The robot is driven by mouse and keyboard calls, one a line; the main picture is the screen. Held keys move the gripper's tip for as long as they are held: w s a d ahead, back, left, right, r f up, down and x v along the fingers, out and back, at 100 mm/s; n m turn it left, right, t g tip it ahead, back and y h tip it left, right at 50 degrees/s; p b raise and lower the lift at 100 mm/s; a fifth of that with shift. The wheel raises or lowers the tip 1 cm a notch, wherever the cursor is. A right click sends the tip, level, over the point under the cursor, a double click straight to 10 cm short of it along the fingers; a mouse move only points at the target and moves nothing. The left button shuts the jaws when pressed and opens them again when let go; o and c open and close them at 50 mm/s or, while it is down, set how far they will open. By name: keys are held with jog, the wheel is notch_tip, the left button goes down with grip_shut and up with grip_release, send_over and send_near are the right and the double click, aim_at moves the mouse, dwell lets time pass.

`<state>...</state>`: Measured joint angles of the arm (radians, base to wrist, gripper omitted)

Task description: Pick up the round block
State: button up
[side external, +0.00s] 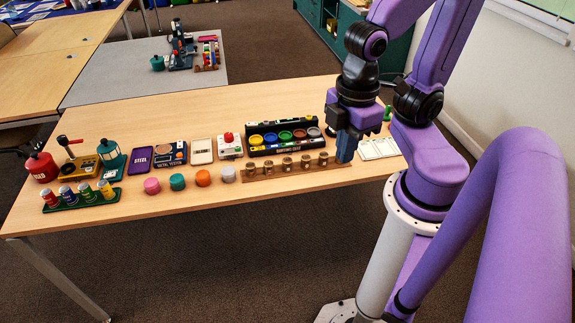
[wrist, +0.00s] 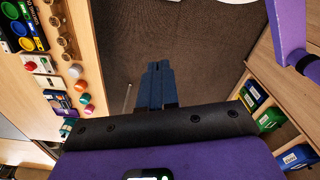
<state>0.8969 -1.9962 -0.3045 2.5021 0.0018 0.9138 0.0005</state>
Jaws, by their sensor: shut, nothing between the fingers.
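Several small round blocks stand in a row near the table's front edge: a pink one (side external: 152,186), a teal one (side external: 177,182), an orange one (side external: 203,178) and a pale grey one (side external: 228,174). In the wrist view, the orange block (wrist: 81,85) and the pink block (wrist: 89,109) show at the left. My gripper (side external: 345,157) is shut and empty, beyond the right end of the wooden rack, well to the right of the blocks. Its blue fingers (wrist: 158,66) are together in the wrist view, with dark floor behind them.
A wooden rack (side external: 272,173) with several brass-coloured pieces lies right of the blocks. A black sorting tray (side external: 263,151) with coloured discs stands behind it. A green rack of small cans (side external: 65,207) is at the left. The front table edge is close to the blocks.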

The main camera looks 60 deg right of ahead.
jog(key=o, duration=1.1)
